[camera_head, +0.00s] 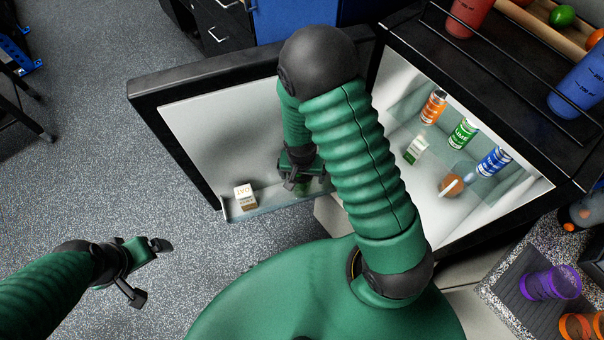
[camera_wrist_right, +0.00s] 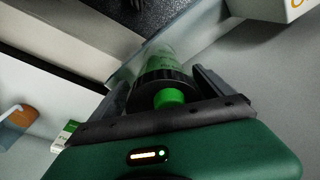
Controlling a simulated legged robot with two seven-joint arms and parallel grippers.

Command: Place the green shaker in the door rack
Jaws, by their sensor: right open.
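The green shaker (camera_head: 303,188) shows as a small green patch under my right gripper (camera_head: 296,180), at the rack along the open fridge door's lower edge. In the right wrist view its green cap (camera_wrist_right: 170,98), black lid and clear greenish body lie between the two spread fingers. The gripper is open around it. The door rack (camera_head: 268,208) has a low clear wall, seen beside the shaker in the wrist view. Whether the shaker's base touches the rack floor is hidden. My left gripper (camera_head: 148,270) is open and empty over the floor.
A white carton (camera_head: 244,198) stands in the rack, left of the shaker. Inside the fridge are orange (camera_head: 433,107), green (camera_head: 462,133) and blue (camera_head: 494,161) cans, a small carton (camera_head: 416,149) and a brown-filled cup (camera_head: 452,184). Purple (camera_head: 550,283) and orange cups stand at lower right.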

